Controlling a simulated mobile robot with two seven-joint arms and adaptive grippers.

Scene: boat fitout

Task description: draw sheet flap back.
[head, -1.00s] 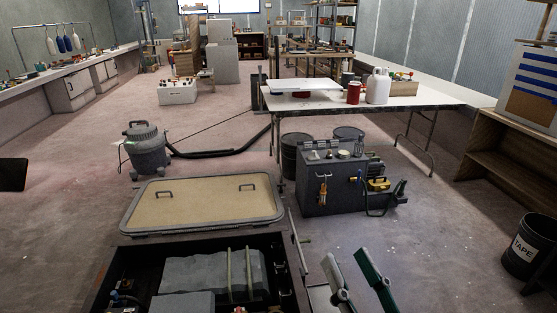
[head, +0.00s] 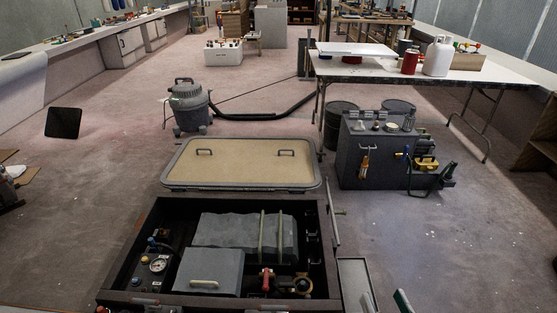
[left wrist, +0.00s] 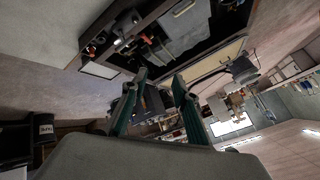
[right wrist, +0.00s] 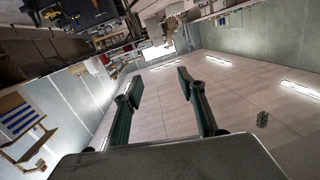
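A grey sheet (head: 240,235) lies over a bulky shape inside an open dark box (head: 128,250) in the floor. Two pale straps (head: 270,238) cross its right part. In front is a flatter grey panel (head: 209,273) with a pale handle; I cannot tell whether it is part of the sheet. The box also shows in the left wrist view, with the grey area (left wrist: 184,28) at the top. My left gripper (left wrist: 160,78) is open and empty, out of the head view. My right gripper (head: 386,302) is at the bottom edge, right of the box; its wrist view shows it open and empty (right wrist: 160,78).
Gauge and fittings (head: 158,264) fill the box's left side; a red-handled valve (head: 267,280) sits at its front. A beige hatch lid (head: 242,168) lies behind. A grey tray (head: 352,275) and a dark tool cabinet (head: 376,155) stand right. Floor left of the box is clear.

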